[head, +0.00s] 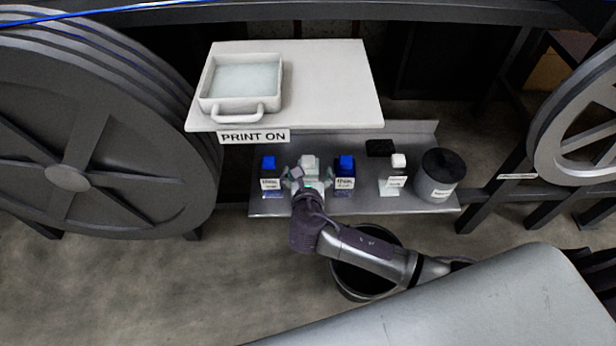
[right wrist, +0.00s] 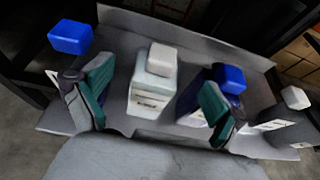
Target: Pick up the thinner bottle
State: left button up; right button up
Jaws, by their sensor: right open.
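My right gripper (head: 308,184) is open over the front of the metal shelf, with its teal fingers (right wrist: 155,100) on either side of a white bottle with a white cap (right wrist: 152,84). In the head view that bottle (head: 309,165) is partly hidden by the gripper. The bottle stands upright, and I see no clear contact with it. A blue-capped bottle (head: 270,176) stands to its left and another (head: 345,178) to its right. A second white-capped bottle (head: 396,174) stands further right. The labels are too small to tell which says thinner. My left gripper is out of view.
The shelf (head: 370,205) also holds a black canister (head: 441,172) and a small black block (head: 380,147). Above it, a white board (head: 330,85) bears a white tray (head: 240,85). A dark bin (head: 350,280) stands below. Large wheels flank the shelf.

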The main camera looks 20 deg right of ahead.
aim_at(308, 160)
jog(key=shift+b+x, duration=0.45)
jog(key=shift+x, duration=3.15)
jog(key=shift+s, duration=0.1)
grip_shut()
